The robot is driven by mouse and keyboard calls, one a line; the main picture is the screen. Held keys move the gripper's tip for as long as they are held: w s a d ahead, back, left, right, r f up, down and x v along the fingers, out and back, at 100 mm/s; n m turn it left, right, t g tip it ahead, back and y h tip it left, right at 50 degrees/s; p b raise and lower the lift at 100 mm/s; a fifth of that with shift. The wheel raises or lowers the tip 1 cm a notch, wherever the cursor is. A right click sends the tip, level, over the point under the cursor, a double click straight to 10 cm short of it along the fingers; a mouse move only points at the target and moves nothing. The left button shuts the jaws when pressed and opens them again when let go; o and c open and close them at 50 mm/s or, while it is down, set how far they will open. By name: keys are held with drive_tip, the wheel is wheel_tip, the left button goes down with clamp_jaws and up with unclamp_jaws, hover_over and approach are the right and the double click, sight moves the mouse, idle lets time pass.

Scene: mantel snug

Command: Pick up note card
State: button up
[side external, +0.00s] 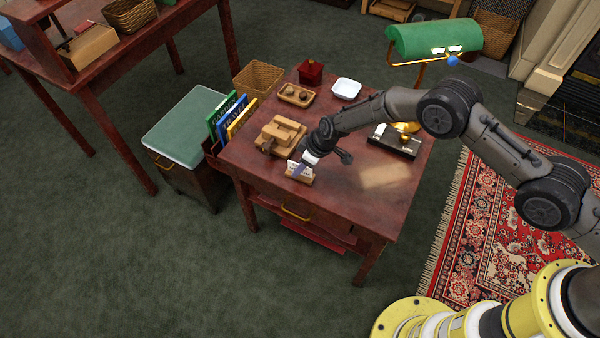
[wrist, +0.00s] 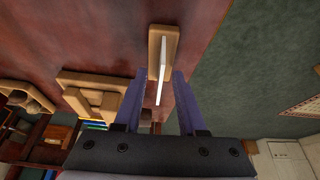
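The note card (wrist: 162,68) is white and stands on edge in a small wooden holder (wrist: 169,33). In the wrist view I see the card nearly edge-on. My gripper (wrist: 159,74) has its two blue-purple fingers spread, one on each side of the card, with a gap visible on both sides. In the side external view the card (side external: 293,168) and the holder (side external: 299,178) are at the front left edge of the red-brown table (side external: 345,200). My gripper (side external: 301,168) is right at the card there and partly hides it.
A wooden block-like object (side external: 281,135) stands just behind the holder. Farther back are a tray with round items (side external: 296,95), a red box (side external: 311,72) and a white dish (side external: 346,88). A green lamp (side external: 435,38) stands behind my arm. The table's front right is clear.

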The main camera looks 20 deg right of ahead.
drive_tip(key=shift+f, duration=0.15)
clamp_jaws()
idle(0.5)
